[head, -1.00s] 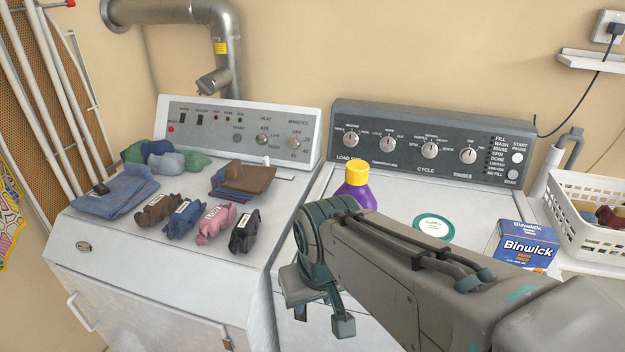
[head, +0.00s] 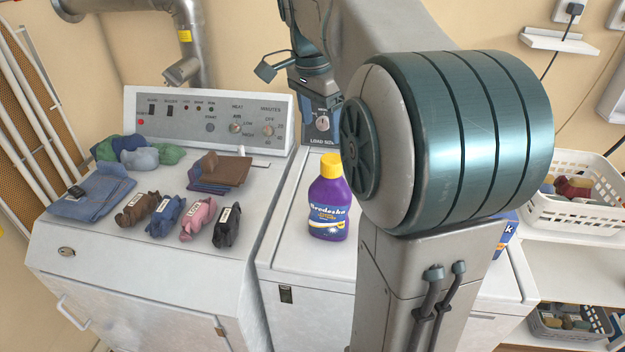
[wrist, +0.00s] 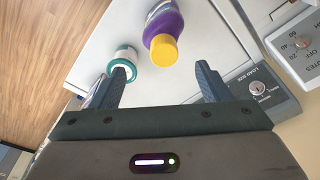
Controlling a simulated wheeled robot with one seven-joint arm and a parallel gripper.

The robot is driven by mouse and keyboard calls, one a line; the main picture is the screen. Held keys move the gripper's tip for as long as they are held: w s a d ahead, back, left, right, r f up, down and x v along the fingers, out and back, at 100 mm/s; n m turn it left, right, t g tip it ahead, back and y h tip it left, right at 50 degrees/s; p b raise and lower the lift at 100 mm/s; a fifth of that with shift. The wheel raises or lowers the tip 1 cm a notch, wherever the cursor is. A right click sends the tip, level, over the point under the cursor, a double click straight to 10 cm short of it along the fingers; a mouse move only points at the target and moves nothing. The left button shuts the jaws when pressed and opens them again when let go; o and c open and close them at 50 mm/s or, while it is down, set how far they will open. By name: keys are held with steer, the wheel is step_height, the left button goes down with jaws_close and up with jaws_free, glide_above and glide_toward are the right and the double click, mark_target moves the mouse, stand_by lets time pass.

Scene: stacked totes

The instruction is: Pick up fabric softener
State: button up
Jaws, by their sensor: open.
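The fabric softener is a purple bottle (head: 329,207) with a yellow cap and a blue label. It stands upright on the washer top (head: 290,225), just left of my arm in the head view. In the wrist view the bottle (wrist: 164,24) is seen from above, cap toward me, beyond the fingertips and roughly between them. My gripper (head: 298,85) is raised above and behind the bottle, near the washer's control panel in the head view. It is open and empty in the wrist view (wrist: 164,76), with no contact on the bottle.
The dryer (head: 150,260) on the left holds folded jeans (head: 92,190) and several small clothing bundles. A white basket (head: 575,207) stands at right. My arm hides much of the washer.

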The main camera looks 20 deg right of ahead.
mark_target(331, 158)
steer(key=shift+m, duration=0.8)
steer(key=f, duration=0.2)
steer(key=d+f, duration=0.1)
steer(key=f, duration=0.1)
steer(key=w+d+f, duration=0.1)
steer(key=f, duration=0.1)
steer(key=shift+w+d+f+p, duration=0.1)
steer(key=shift+d+f+p, duration=0.2)
steer(key=shift+f, duration=0.1)
steer(key=shift+w+d+f+p, duration=0.15)
steer(key=shift+f+p, duration=0.1)
steer(key=shift+f, duration=0.6)
steer(key=shift+s+d+f+p, duration=0.1)
steer(key=shift+d+f+p, duration=0.1)
steer(key=shift+f, duration=0.7)
steer(key=shift+w+d+f+p, duration=0.15)
steer(key=shift+f+p, duration=0.1)
steer(key=shift+f, duration=0.6)
steer(key=shift+r, duration=0.1)
jaws_close()
